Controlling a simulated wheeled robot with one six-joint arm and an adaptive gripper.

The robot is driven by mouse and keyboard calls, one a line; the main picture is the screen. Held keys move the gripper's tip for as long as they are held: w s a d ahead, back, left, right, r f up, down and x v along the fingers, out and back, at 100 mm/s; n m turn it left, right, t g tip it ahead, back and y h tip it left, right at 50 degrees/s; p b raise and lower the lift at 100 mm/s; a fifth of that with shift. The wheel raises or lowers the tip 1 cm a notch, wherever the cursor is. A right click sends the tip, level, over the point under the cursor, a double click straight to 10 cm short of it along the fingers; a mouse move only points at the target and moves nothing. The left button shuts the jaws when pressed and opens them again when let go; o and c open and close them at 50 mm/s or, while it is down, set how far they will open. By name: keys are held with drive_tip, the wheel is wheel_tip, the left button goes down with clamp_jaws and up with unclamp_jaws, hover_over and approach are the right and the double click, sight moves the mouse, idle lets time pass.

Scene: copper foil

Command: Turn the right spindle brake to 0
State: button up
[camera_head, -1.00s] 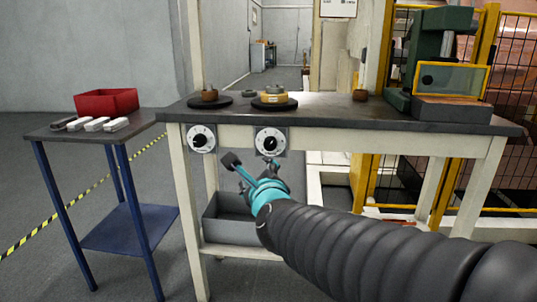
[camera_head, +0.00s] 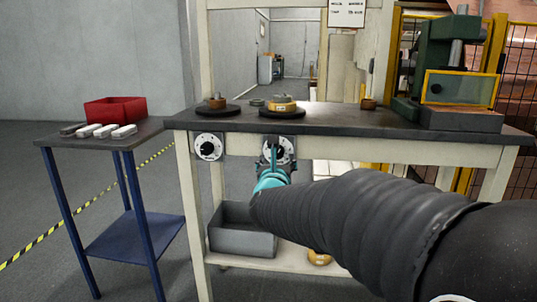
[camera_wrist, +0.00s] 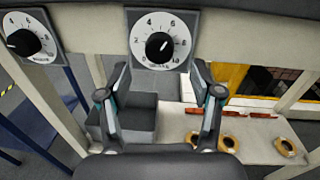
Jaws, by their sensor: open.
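The right spindle brake is a round white dial (camera_wrist: 145,49) with a black knob (camera_wrist: 158,45) on a grey plate, mounted on the bench's front edge. Its printed numbers show in the wrist view; the knob's exact setting is hard to read. In the head view the right dial (camera_head: 288,146) is partly hidden by my gripper (camera_head: 273,155). In the wrist view my gripper (camera_wrist: 160,72) is open and empty, its two fingers spread below the dial, apart from the knob. The left dial (camera_head: 209,147) is similar and also shows in the wrist view (camera_wrist: 28,36).
The bench (camera_head: 350,126) carries two spools on dark discs and a green press (camera_head: 440,65). A grey bin (camera_head: 240,240) and copper-coloured rings (camera_wrist: 228,142) lie on its lower shelf. A side table at left holds a red box (camera_head: 115,110) and pale blocks.

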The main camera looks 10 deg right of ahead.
sight(277, 153)
drive_tip(key=shift+x, duration=2.75)
drive_tip(key=c, duration=1.1)
